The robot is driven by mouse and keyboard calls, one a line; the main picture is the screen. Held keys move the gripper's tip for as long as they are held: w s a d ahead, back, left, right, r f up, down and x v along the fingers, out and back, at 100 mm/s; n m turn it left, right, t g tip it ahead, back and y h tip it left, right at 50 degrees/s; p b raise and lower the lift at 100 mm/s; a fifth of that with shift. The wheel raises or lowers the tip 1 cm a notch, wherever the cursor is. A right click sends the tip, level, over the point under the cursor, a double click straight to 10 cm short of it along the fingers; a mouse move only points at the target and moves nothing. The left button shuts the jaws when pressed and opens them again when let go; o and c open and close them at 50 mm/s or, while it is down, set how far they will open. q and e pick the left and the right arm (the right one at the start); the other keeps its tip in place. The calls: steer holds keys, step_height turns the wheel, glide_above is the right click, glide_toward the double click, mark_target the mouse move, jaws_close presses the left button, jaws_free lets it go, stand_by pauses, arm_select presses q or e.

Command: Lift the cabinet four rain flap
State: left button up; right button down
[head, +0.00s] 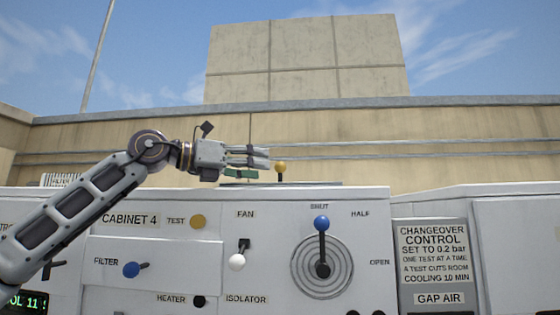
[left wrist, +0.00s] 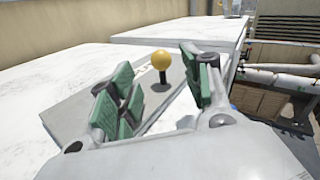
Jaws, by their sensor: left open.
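Cabinet 4 (head: 225,252) is a pale grey box with a labelled front. On its top lies a flat grey plate (left wrist: 72,118), which looks like the rain flap; it seems to lie flat. A yellow ball knob (head: 280,167) on a short dark stem stands up from it, and the knob also shows in the left wrist view (left wrist: 162,60). My left gripper (head: 260,162) is open and level just above the cabinet top, left of the knob. In the left wrist view, the knob appears in the gap between the green-padded fingers (left wrist: 163,85), beyond them. My right gripper is not in view.
The cabinet front carries a blue-knobbed dial lever (head: 322,223), a white fan knob (head: 237,262), a blue filter knob (head: 131,269) and a yellow test knob (head: 198,222). A changeover panel (head: 433,262) stands to the right. A parapet wall (head: 430,135) runs behind.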

mark_target(280, 166)
arm_select(q)
steer(key=shift+p+x, duration=1.2)
steer(key=shift+x, duration=2.45)
jaws_close()
